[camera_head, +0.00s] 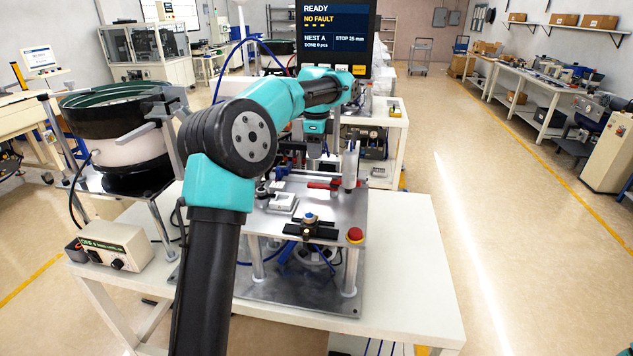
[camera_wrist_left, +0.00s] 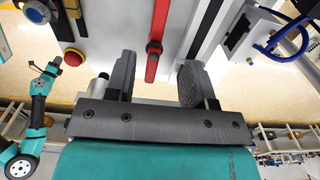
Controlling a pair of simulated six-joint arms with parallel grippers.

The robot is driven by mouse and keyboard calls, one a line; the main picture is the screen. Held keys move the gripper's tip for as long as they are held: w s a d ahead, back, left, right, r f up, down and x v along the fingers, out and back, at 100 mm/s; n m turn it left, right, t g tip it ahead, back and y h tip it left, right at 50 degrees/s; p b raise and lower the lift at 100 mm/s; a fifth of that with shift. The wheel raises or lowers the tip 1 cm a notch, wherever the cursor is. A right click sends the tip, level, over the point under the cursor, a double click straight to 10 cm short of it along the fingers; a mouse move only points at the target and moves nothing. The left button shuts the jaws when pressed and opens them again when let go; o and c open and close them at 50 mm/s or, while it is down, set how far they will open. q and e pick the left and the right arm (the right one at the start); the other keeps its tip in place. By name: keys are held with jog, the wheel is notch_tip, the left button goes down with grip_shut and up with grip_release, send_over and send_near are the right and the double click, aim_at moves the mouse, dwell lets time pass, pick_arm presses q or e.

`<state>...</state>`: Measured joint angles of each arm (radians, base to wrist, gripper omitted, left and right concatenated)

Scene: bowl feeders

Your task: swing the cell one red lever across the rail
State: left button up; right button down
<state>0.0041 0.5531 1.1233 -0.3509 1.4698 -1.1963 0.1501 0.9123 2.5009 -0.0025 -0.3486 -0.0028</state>
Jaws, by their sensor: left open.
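The red lever (camera_head: 322,185) lies on the metal plate of the cell on the white table, left of an upright grey cylinder (camera_head: 350,168). In the left wrist view the lever (camera_wrist_left: 153,62) shows as a long red bar with a dark pivot spot. My left gripper (camera_head: 316,146) hangs above the plate, pointing down, behind and slightly left of the lever. Its two dark fingers (camera_wrist_left: 158,68) are open and apart, with the lever showing between them and no contact visible. Another teal arm, likely my right, shows in the left wrist view; its jaws are too small to read.
A red button (camera_head: 355,234) and a black block with a blue knob (camera_head: 309,219) sit at the plate's front. A bowl feeder (camera_head: 118,125) stands left, a controller box (camera_head: 115,247) before it. A screen (camera_head: 335,30) reads READY, NO FAULT. The table's right side is clear.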

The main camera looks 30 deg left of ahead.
aim_at(317, 184)
pick_arm(q)
notch_tip(317, 184, down, 11)
jog(key=shift+f, duration=0.2)
dwell(0.4)
grip_shut()
dwell(0.3)
